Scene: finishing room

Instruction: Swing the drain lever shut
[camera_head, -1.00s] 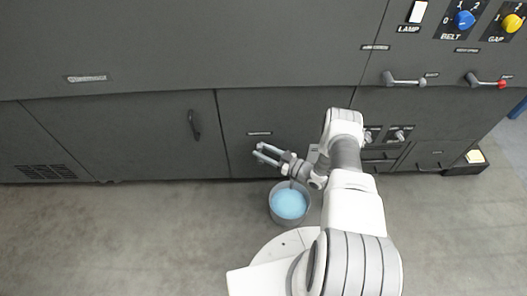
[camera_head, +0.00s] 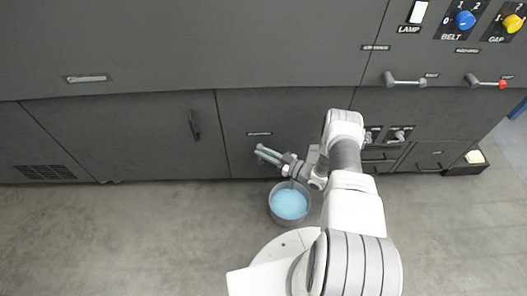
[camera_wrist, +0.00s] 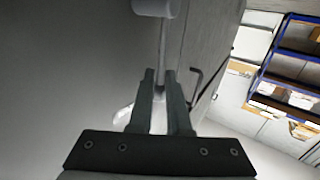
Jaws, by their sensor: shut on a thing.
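The drain lever shows in the wrist view as a thin grey rod (camera_wrist: 162,42) with a pale cylindrical end (camera_wrist: 153,7). It runs between the fingertips of my gripper (camera_wrist: 160,76), which are shut on it. In the head view my gripper (camera_head: 263,151) is at the front of the dark lower cabinet panel, under a small label (camera_head: 259,134). The lever is mostly hidden by the gripper there, so its angle is hard to tell. A round bucket (camera_head: 274,212) holding blue liquid (camera_head: 289,204) stands on the floor just below the gripper.
A black vertical handle (camera_head: 193,124) is on the cabinet left of my gripper. Two more levers, one grey-tipped (camera_head: 404,82) and one red-tipped (camera_head: 487,83), are on the upper right panel. Small knobs (camera_head: 400,134) sit right of my arm. The floor at left is clear.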

